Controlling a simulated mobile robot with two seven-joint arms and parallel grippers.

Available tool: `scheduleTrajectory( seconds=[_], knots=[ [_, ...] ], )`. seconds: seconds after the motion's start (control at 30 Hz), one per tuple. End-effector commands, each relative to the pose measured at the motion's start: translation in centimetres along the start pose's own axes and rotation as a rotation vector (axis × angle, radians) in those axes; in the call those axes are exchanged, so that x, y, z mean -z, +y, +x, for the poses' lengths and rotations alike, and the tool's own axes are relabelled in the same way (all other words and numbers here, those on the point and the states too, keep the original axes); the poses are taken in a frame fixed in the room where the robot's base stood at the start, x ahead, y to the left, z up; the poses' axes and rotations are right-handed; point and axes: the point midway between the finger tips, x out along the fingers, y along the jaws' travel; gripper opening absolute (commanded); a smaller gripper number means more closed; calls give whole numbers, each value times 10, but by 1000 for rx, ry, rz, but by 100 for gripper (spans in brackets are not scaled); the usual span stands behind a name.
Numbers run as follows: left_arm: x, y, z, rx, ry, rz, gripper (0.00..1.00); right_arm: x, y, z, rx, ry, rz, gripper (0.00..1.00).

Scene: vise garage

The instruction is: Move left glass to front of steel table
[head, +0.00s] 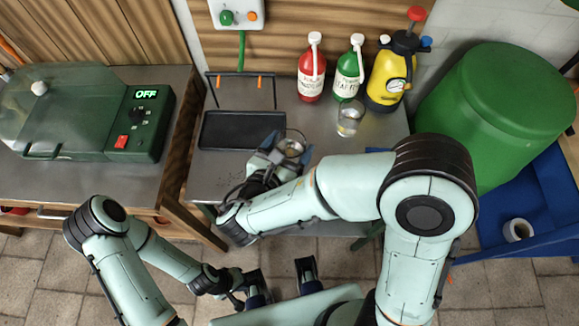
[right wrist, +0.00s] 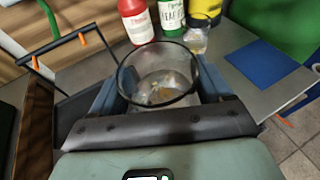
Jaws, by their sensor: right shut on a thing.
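A clear glass (head: 292,147) is between the fingers of my right gripper (head: 283,152), which is shut on it. In the right wrist view this glass (right wrist: 158,90) is upright, with its round rim facing the camera. It is over the front part of the steel table (head: 222,168); I cannot tell whether its base touches the top. A second glass (head: 349,117) stands farther back on the right, in front of the bottles. It also shows in the right wrist view (right wrist: 196,40). My left gripper (head: 281,278) is open and empty, low in front of the table.
A dark tray (head: 243,130) with a raised handle lies on the table's left. A red bottle (head: 311,72), a green bottle (head: 348,72) and a yellow sprayer (head: 390,72) stand at the back. A green barrel (head: 500,105) is right; a green machine (head: 90,110) is left.

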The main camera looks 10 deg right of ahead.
Motion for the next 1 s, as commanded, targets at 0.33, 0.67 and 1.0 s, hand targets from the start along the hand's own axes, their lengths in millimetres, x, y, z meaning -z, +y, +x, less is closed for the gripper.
scheduleTrajectory(
  seconds=[0.33, 0.67, 1.0],
  knots=[
    [0, -4, 10, 1, -3, -1, 0, 47, 0, 15, -1, -2, 2, 31],
    [1, -6, 17, 0, 1, -1, 0, 86, 0, 27, 0, -2, 1, 31],
    [2, -6, 17, 0, 2, -1, 0, 88, 0, 27, -1, -2, 3, 31]
  ],
)
